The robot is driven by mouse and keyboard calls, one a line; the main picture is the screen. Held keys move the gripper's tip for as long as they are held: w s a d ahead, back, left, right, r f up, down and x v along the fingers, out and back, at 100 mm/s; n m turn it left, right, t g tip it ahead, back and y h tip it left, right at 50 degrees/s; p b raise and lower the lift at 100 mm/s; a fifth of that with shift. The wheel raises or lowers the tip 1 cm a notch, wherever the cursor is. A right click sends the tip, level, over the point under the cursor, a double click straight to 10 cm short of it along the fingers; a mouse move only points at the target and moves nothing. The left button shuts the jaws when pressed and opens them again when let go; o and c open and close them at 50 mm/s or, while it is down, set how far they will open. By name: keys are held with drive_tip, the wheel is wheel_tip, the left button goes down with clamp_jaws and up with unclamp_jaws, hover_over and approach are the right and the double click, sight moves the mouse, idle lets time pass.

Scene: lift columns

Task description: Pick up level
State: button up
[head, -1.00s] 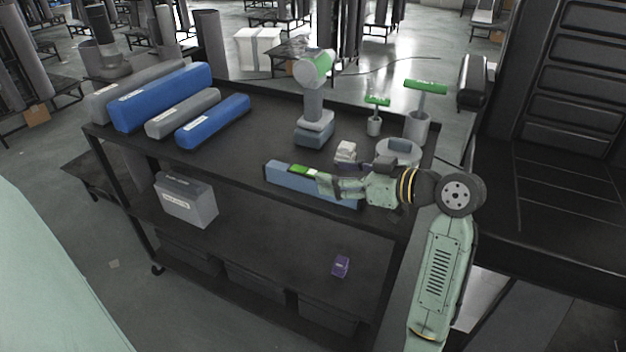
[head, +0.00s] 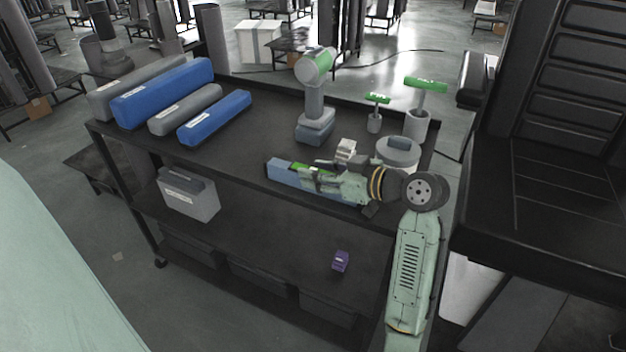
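The level looks like the long blue bar (head: 280,172) with a green patch on top. It lies along the front edge of the cart's top shelf. My gripper (head: 308,176) is at the level's middle, reaching in from the right, with its fingers over or beside the bar. The fingers and my wrist hide much of the level's right part. I cannot tell whether the fingers touch it or how far apart they are.

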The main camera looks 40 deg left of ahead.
clamp_jaws()
idle(0.5)
